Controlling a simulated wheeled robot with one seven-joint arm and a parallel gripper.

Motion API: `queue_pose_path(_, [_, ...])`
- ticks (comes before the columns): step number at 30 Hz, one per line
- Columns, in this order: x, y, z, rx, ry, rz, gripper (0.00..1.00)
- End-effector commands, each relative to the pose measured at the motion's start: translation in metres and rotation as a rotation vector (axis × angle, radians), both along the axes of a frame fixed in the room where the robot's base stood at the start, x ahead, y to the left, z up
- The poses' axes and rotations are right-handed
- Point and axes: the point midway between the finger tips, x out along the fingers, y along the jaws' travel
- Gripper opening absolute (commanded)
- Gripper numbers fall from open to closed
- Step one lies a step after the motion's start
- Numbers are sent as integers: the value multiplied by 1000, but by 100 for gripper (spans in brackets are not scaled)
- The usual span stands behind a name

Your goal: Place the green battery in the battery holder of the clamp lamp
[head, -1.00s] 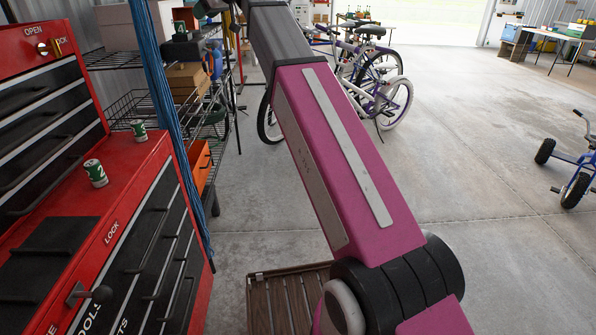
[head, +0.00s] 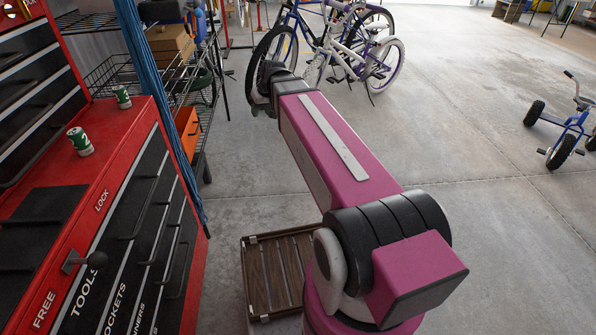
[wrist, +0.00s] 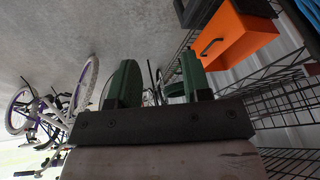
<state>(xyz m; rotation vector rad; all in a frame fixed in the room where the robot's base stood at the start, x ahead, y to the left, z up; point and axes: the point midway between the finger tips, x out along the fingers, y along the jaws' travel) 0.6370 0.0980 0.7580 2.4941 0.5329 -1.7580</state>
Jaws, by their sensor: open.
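One battery (head: 80,142) is nearer, and the other battery (head: 122,97) is farther back. I cannot make out the clamp lamp or its battery holder in either view. My gripper (wrist: 160,62) shows in the wrist view with its two green fingers apart and nothing between them. In the head view my arm reaches away toward the bicycles, well to the right of the batteries, and the fingers are hidden.
Blue cords (head: 150,100) hang beside a wire shelf holding an orange box (head: 187,130). A slatted wooden crate (head: 257,280) is on the floor.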

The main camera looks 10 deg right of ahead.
Motion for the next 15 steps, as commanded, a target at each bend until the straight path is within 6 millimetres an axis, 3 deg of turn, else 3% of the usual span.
queue_pose_path(1, [-17,-10,-23,-18,35,-25,44])
queue_pose_path(6, [-59,-42,-84,-78,138,-112,44])
queue_pose_path(12, [-113,-74,-143,-150,247,-204,44])
queue_pose_path(15, [-135,-85,-164,-179,288,-238,44])
